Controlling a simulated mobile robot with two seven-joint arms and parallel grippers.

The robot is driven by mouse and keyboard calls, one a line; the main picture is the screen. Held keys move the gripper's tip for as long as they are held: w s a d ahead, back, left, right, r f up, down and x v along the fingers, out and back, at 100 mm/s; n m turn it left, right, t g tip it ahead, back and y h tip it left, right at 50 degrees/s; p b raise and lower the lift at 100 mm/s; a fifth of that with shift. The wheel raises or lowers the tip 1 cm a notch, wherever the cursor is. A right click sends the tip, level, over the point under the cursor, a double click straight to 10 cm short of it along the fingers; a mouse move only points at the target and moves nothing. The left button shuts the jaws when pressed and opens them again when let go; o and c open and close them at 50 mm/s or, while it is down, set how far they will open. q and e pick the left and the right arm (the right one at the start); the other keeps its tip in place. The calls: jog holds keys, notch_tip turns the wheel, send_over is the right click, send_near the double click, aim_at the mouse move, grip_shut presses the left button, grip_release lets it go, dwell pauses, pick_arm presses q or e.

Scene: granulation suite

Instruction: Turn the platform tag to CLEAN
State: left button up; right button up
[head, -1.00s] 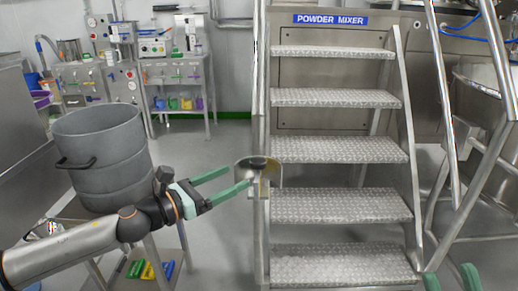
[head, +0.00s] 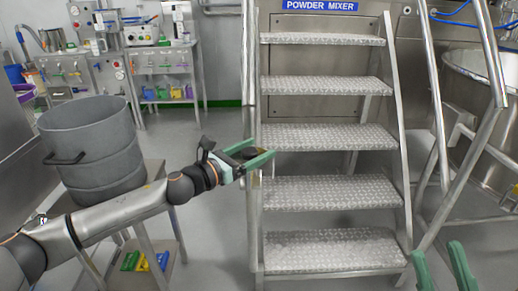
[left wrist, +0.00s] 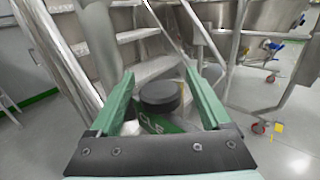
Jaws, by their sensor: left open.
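The platform tag shows in the left wrist view as a green plate (left wrist: 158,124) with partly hidden pale lettering. A round black knob (left wrist: 160,96) stands in front of it, between the fingers of my left gripper (left wrist: 160,74). The fingers are apart, with a gap on each side of the knob. In the head view my left gripper (head: 262,148) is open at the left rail of the steps and mostly hides the tag. I cannot read the tag's full word. My right gripper (head: 437,250) shows at the bottom right, fingers apart and empty.
Metal steps (head: 325,137) with railings rise under a POWDER MIXER sign (head: 320,6). A grey drum (head: 95,150) stands on a metal stand at left, close above my left arm. A bench with equipment (head: 165,65) is at the back. Floor is open left of the steps.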

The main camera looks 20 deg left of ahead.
pick_arm(q)
jog(key=shift+w+d, duration=0.4)
jog(key=shift+w, duration=0.2)
jog(key=shift+c, duration=0.4)
grip_shut()
